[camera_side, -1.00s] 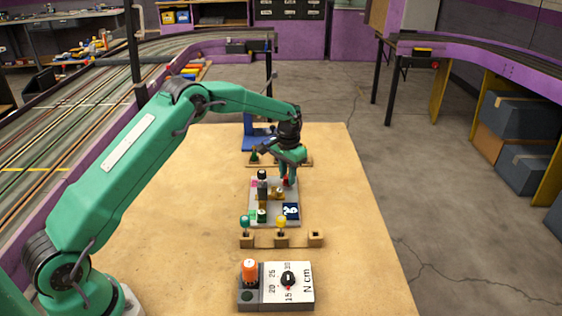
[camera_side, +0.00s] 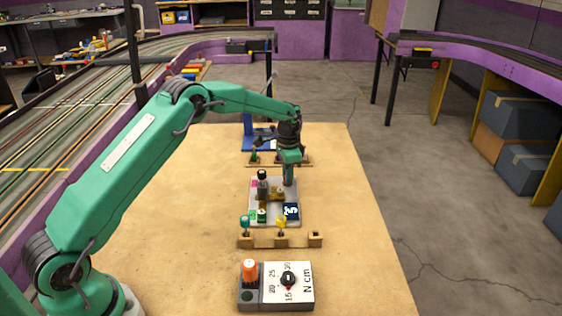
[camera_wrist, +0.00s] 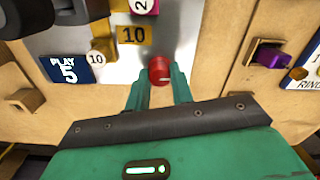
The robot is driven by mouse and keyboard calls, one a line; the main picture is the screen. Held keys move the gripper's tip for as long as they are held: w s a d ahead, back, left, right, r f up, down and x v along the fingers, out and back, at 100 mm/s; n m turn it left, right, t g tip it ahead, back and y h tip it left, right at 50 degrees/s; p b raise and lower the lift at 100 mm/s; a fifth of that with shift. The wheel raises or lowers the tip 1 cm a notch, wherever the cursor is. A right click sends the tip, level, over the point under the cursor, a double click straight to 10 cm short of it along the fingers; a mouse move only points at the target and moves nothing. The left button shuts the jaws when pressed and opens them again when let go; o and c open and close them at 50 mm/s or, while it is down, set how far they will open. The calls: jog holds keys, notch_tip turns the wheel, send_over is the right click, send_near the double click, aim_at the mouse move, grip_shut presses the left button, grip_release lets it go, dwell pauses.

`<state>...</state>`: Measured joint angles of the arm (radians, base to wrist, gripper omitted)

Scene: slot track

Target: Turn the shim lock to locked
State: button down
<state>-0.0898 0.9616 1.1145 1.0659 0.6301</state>
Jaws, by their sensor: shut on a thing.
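The red round knob, which I take to be the shim lock (camera_wrist: 160,69), stands on the pale grey plate (camera_wrist: 205,60) in the wrist view. A short pale mark shows on its top, but no locked label can be read. My gripper (camera_wrist: 158,78) is shut on the knob, with one green finger on each side of it. In the side view my gripper (camera_side: 289,180) points straight down at the right edge of the plate (camera_side: 271,190), and its fingers hide most of the knob.
A wooden rack with yellow (camera_side: 281,222) and teal knobs stands in front. A dial box (camera_side: 289,282) with an orange knob is nearest. The board's right side is clear.

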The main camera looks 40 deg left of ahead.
jog(key=shift+r, duration=0.1)
jog(key=c, duration=1.2)
grip_release()
jog(key=shift+r, duration=3.85)
jog(key=shift+r, duration=0.15)
